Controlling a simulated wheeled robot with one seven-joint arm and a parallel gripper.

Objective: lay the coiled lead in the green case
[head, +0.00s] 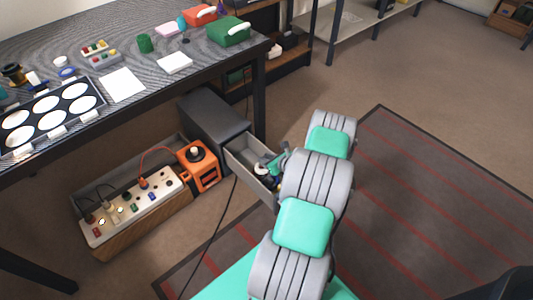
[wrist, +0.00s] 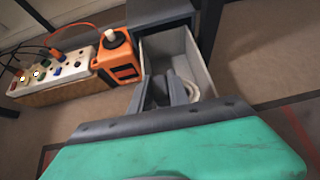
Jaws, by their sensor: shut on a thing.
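The coiled lead (wrist: 193,91) shows as a pale ring in the open grey drawer (wrist: 190,50) in the wrist view. My gripper (wrist: 166,92) reaches down into the drawer and is shut on the coil, whose visible part curves out beside the right finger. The grip itself is mostly hidden by the fingers. In the head view my gripper (head: 272,168) is at the drawer, with a pale bit of the coil beside it. The green case (head: 228,32) sits on the far right end of the table, with a white handle-like piece on top.
A red case (head: 200,15) stands behind the green one. An orange device (head: 200,168) and a power strip (head: 130,208) are left of the drawer. A black cable hangs down nearby.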

